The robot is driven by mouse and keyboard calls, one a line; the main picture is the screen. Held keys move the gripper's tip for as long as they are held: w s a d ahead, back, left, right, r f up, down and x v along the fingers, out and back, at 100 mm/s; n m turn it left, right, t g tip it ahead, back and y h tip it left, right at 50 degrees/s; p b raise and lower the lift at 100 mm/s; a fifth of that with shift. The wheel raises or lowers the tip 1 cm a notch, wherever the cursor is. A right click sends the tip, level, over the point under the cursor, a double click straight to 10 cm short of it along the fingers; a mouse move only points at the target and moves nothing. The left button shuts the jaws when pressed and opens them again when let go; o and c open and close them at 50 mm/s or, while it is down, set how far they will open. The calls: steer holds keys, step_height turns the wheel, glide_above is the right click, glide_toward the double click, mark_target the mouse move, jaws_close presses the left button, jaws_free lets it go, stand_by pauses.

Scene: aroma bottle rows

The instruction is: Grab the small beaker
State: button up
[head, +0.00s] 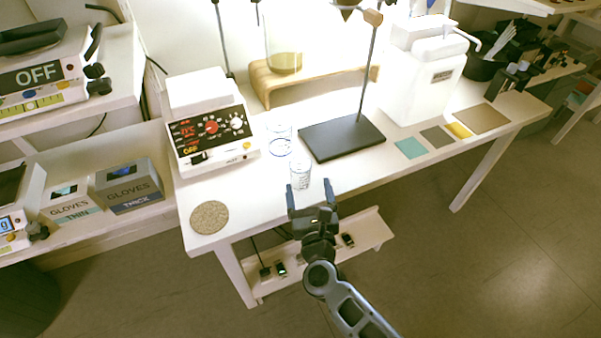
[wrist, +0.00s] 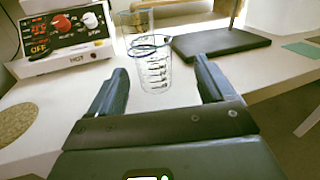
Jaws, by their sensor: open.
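The small beaker (head: 300,175) is clear glass with graduation marks and stands upright near the front edge of the white table. In the wrist view the small beaker (wrist: 154,72) is beyond and between my fingertips. My gripper (head: 309,190) is open and empty at the table's front edge, just short of the beaker. Its two dark fingers also show in the wrist view (wrist: 162,75), one to each side. A larger clear beaker (head: 280,140) stands behind the small one, and the two overlap in the wrist view.
A hot plate device (head: 212,125) stands to the left and a black stand base (head: 341,137) to the right of the beakers. A round cork mat (head: 209,217) lies at the front left corner. Coloured squares (head: 410,148) and a white jug (head: 422,80) are further right.

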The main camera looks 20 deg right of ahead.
mark_target(299, 163)
steer(key=shift+w+r+m, duration=0.1)
steer(key=shift+w+m, duration=0.4)
steer(key=shift+w, duration=0.45)
steer(key=x, duration=0.7)
steer(key=shift+w+a+p, duration=0.2)
steer(key=shift+w+p, duration=0.05)
steer(key=shift+p, duration=0.05)
steer(key=c, duration=1)
